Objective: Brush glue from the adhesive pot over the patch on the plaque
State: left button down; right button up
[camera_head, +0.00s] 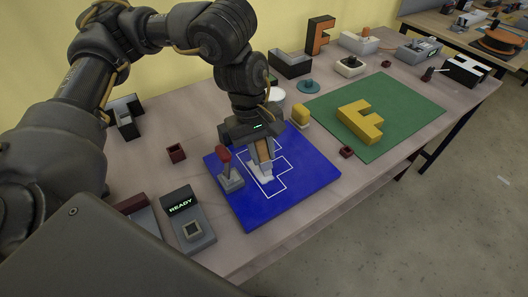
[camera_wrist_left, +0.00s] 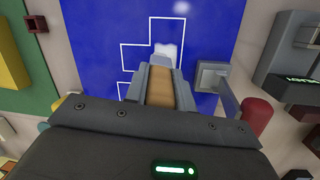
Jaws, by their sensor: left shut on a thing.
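The blue plaque (camera_head: 310,178) lies flat on the table, with a stepped white outline marking the patch (camera_head: 281,164). My left gripper (camera_head: 263,153) is shut on a brush, whose tan handle (camera_wrist_left: 163,88) stands between the fingers. The pale brush tip (camera_wrist_left: 166,50) is low over the outlined patch; I cannot tell if it touches. A small white spot (camera_wrist_left: 181,7) shows on the blue in the left wrist view. A white round vessel (camera_head: 276,96), perhaps the adhesive pot, stands behind the gripper, partly hidden. My right gripper is not in view.
A grey block with a red-handled lever (camera_head: 231,178) stands at the plaque's left edge, close to my gripper. A READY device (camera_head: 187,220) is at front left.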

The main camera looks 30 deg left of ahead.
pick_arm(q)
jog(key=shift+w+a, duration=0.3)
jog(key=shift+a, duration=0.35)
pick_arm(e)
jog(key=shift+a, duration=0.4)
pick_arm(q)
jog(key=shift+d, duration=0.15)
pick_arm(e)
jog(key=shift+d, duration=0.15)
pick_arm(q)
jog(key=shift+s+d, duration=0.6)
jog(key=shift+d, duration=0.3)
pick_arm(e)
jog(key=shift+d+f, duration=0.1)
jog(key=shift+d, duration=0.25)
